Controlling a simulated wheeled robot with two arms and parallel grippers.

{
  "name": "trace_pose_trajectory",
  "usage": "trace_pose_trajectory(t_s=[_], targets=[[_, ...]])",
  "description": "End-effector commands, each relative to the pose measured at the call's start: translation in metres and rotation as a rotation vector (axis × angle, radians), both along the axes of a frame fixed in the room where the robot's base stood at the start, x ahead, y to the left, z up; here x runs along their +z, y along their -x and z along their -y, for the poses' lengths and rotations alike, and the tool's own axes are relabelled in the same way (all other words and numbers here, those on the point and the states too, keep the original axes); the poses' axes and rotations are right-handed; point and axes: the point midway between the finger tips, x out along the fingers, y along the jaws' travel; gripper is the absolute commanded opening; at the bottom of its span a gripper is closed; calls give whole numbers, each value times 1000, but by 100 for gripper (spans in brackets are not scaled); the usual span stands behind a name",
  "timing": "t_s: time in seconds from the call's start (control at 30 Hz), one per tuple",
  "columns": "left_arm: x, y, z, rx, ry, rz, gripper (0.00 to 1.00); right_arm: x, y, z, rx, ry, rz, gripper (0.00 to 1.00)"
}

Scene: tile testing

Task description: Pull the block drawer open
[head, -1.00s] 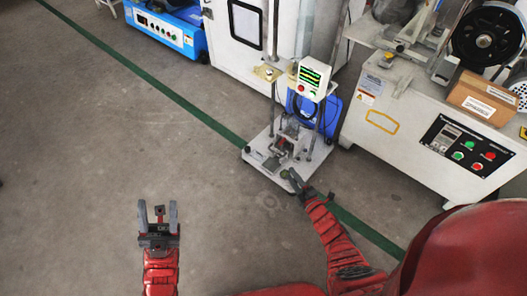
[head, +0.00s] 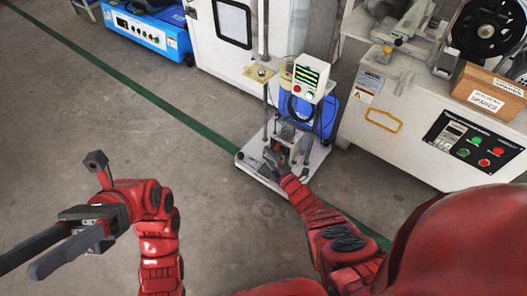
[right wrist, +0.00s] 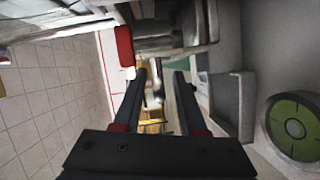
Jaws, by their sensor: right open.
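The tile tester (head: 246,157) stands on the floor at the centre of the head view, with a white base, upright posts and a small screen box (head: 306,78). My right gripper (head: 271,155) is low at its front, by the dark and metal parts in its middle. In the right wrist view my right gripper (right wrist: 160,76) is open, with a gap between the dark fingers. A red-ended metal part (right wrist: 124,45) lies just beyond the fingertips. I cannot tell which part is the block drawer. My left gripper (head: 35,258) is open and empty at the lower left, away from the tester.
A white cabinet (head: 222,65) and a blue bin (head: 327,117) stand behind the tester. A white machine with a control panel (head: 465,146) stands to the right. A blue unit (head: 145,32) is at the back left. The floor on the left is clear.

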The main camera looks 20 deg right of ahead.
Motion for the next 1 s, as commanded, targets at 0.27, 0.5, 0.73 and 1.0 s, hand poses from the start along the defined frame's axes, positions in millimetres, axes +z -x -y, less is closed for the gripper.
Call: trace_pose_trajectory(t_s=[0.27,0.5,0.73,1.0], targets=[[2,27,-19,-74,87,159,50,-1,-11,-3,1,1,3,41],[2,28,-21,-80,95,168,50,-1,-11,-4,0,2,1,41],[2,28,-21,-79,94,168,50,-1,-11,-4,0,2,1,12],[2,28,-21,-78,93,167,50,-2,-10,-4,0,1,-2,0]])
